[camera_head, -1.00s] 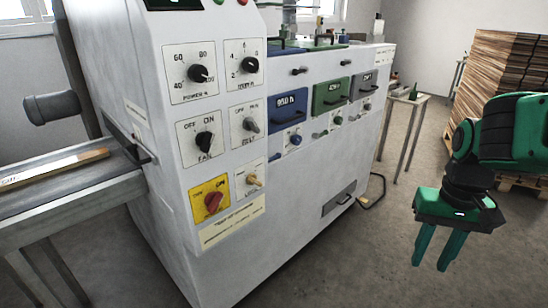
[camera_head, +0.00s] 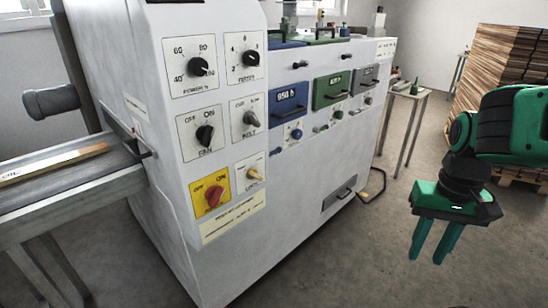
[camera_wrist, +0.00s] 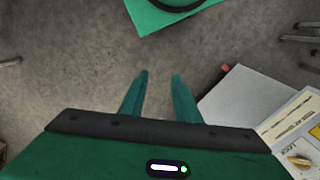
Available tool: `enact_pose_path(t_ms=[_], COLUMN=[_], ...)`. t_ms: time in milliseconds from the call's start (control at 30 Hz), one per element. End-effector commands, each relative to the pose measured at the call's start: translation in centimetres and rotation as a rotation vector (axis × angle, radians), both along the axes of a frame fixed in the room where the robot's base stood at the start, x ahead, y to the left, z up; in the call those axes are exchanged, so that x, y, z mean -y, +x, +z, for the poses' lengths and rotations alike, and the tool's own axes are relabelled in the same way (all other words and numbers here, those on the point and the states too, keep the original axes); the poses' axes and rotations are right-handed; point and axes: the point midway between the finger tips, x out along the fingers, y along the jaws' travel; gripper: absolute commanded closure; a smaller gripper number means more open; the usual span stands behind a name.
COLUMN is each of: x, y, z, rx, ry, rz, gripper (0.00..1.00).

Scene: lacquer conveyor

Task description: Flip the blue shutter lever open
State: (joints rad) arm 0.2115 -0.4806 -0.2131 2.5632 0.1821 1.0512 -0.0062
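The white machine (camera_head: 245,265) carries a blue panel (camera_head: 283,97) with a dark handle on its right face. A small blue knob (camera_head: 296,134) and a short light-grey lever (camera_head: 278,139) sit below it; I cannot tell for certain which is the shutter lever, or its position. My gripper (camera_head: 427,255) hangs pointing down over bare floor, well to the right of and apart from the machine. It is empty, its two green fingers apart. They also show in the wrist view (camera_wrist: 160,80), where the blue parts are not seen.
A green panel (camera_head: 331,85) and a grey panel (camera_head: 367,76) follow to the right of the blue one, with similar small controls. A conveyor (camera_head: 70,188) stands at left. A small table (camera_head: 407,95) and stacked boards (camera_head: 505,70) stand behind. Floor between gripper and machine is clear.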

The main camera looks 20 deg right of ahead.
Motion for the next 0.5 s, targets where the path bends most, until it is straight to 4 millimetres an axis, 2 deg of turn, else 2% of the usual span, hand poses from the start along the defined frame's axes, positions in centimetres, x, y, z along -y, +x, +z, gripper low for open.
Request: enact_pose_path(t_ms=[33, 100, 167, 267, 500], x=[0.0, 0.2, 0.3, 0.5, 0.5], y=[-0.4, 0.3, 1.4, 4.2, 12.7], z=[0.3, 0.3, 0.1, -0.2, -1.8], rx=[0.017, 0.026, 0.038, 0.071, 0.192], ry=[-0.003, -0.01, -0.017, -0.028, -0.008], rz=[-0.009, -0.026, -0.049, -0.105, -0.284], gripper=[0.83, 1.0, 1.0, 1.0, 1.0])
